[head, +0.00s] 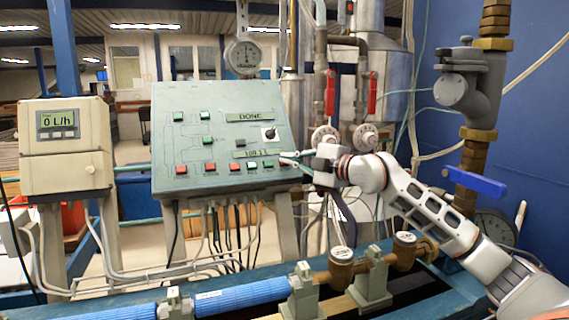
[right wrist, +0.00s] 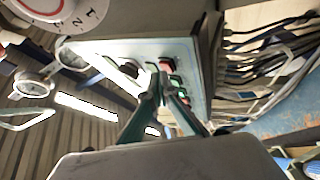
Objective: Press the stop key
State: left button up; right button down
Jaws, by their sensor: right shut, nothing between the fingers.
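The green-grey control panel (head: 215,100) stands in the middle of the head view, with several red and green keys; I cannot read which is the stop key. Red keys sit at the lower left (head: 181,169) and beside it (head: 209,167). My right gripper (head: 284,158) is shut and empty, its tips at the panel's lower right corner. In the right wrist view the shut fingers (right wrist: 162,84) reach up to a red key (right wrist: 167,65) with green keys beside it. I cannot tell whether the tips touch the key. My left gripper is not in view.
The panel has an upper display (head: 249,117) reading DONE and a dark rotary knob (head: 269,133). A flow meter box (head: 62,135) reads 0 L/h at left. Blue pipes (head: 243,296) and brass meters (head: 341,256) run along the front. Valves and pipes stand at right.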

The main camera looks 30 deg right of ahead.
jog(key=shift+w+f, duration=0.25)
dwell(0.7)
dwell(0.4)
jog(key=shift+s+a+r, duration=0.1)
jog(key=shift+s+r, duration=0.4)
jog(key=shift+s, duration=0.1)
jog(key=shift+s+a+r, duration=0.25)
jog(key=shift+s+r, duration=0.6)
jog(key=shift+s, duration=0.05)
jog(key=shift+s+a+r, duration=0.2)
jog(key=shift+s+r, duration=0.65)
jog(key=shift+s, duration=0.05)
jog(key=shift+s+a+r, duration=0.1)
jog(key=shift+s+r, duration=0.4)
jog(key=shift+s, duration=0.05)
